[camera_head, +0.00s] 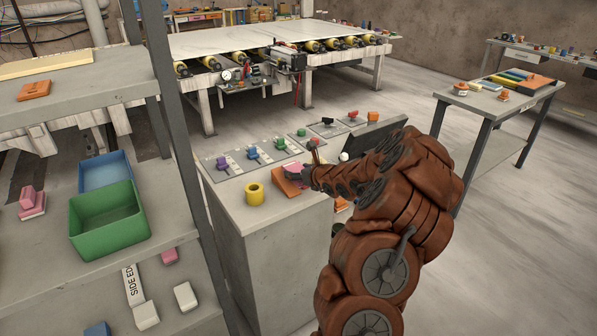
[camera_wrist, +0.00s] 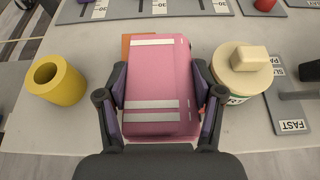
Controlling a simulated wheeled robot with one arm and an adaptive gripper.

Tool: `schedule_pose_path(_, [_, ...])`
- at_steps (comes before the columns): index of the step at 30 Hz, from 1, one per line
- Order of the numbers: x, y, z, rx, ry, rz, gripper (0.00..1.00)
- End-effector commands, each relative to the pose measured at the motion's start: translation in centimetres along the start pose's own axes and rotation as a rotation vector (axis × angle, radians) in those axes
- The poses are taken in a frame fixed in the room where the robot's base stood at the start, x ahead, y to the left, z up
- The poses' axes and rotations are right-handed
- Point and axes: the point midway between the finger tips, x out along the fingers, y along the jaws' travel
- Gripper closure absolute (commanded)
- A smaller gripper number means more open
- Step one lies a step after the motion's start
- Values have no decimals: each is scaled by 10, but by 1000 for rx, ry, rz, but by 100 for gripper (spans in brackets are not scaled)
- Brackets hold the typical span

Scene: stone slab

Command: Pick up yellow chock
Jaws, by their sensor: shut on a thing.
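My gripper (camera_wrist: 160,112) is shut on a pink block (camera_wrist: 158,75) with pale stripes, its fingers at the block's two sides. In the head view my gripper (camera_head: 303,174) is at the grey cabinet top, and the pink block (camera_head: 292,168) shows partly behind it. An orange wedge-like piece (camera_head: 287,184) lies there; an orange edge (camera_wrist: 126,46) shows behind the block in the wrist view. I cannot tell whether the block touches it. The only yellow thing near my gripper is a hollow cylinder (camera_head: 255,194), left of the block, also in the wrist view (camera_wrist: 57,82). I cannot make out a yellow chock.
A cream-lidded jar (camera_wrist: 240,86) with a small pale block on top stands close to the right finger. Slider panels (camera_head: 253,153) lie behind. A dark upright panel (camera_head: 374,134) is at the cabinet's right. A shelf with a green bin (camera_head: 108,220) stands left.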

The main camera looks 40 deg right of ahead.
Motion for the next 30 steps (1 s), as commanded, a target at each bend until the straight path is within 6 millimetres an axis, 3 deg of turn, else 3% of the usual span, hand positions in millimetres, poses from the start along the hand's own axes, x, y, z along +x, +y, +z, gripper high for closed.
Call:
schedule_pose_path(22, [5, 0, -10, 0, -1, 0, 73])
schedule_pose_path(23, [5, 0, -11, 0, -1, 0, 31])
schedule_pose_path(30, [5, 0, -11, 0, 0, 0, 8])
